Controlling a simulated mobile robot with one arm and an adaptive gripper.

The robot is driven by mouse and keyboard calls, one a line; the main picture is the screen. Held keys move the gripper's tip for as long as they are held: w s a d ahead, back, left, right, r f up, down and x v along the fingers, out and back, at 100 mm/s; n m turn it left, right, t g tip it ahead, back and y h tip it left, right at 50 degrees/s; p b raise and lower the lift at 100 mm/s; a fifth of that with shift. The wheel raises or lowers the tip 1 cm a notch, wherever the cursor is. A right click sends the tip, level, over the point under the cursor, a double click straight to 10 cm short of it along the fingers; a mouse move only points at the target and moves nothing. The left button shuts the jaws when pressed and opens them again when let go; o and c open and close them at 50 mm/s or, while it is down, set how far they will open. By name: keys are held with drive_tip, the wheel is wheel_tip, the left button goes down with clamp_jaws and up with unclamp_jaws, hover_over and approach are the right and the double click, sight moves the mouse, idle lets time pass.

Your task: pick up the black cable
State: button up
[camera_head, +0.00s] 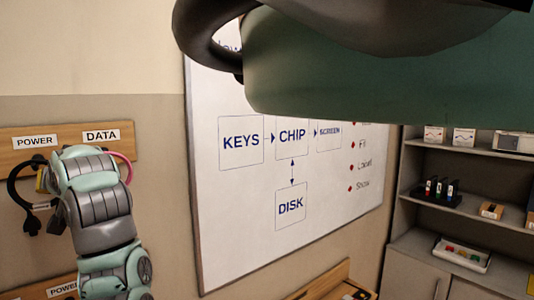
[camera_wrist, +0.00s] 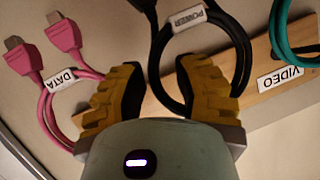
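The black cable (camera_head: 12,186) hangs in a loop from the wooden rail under the POWER sign, its plugs dangling below, left of my arm in the head view. In the wrist view the black cable (camera_wrist: 156,62) carries a white POWER tag. My gripper (camera_wrist: 165,80) has yellow fingers spread apart. One strand of the loop shows between them, and the right finger overlaps the inside of the loop. I cannot tell whether either finger touches the cable. In the head view my gripper is mostly hidden behind my arm; only a bit of yellow shows.
A pink cable (camera_wrist: 55,75) tagged DATA hangs close beside the left finger. A teal cable (camera_wrist: 280,35) hangs by the VIDEO sign (camera_wrist: 281,77) on the wooden rail (camera_head: 70,138). A whiteboard (camera_head: 240,220) covers the wall to the right, with shelves (camera_head: 465,215) beyond.

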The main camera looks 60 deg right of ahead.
drive_tip(key=shift+w+f, duration=0.15)
drive_tip(key=shift+w, duration=0.25)
drive_tip(key=shift+o, duration=0.4)
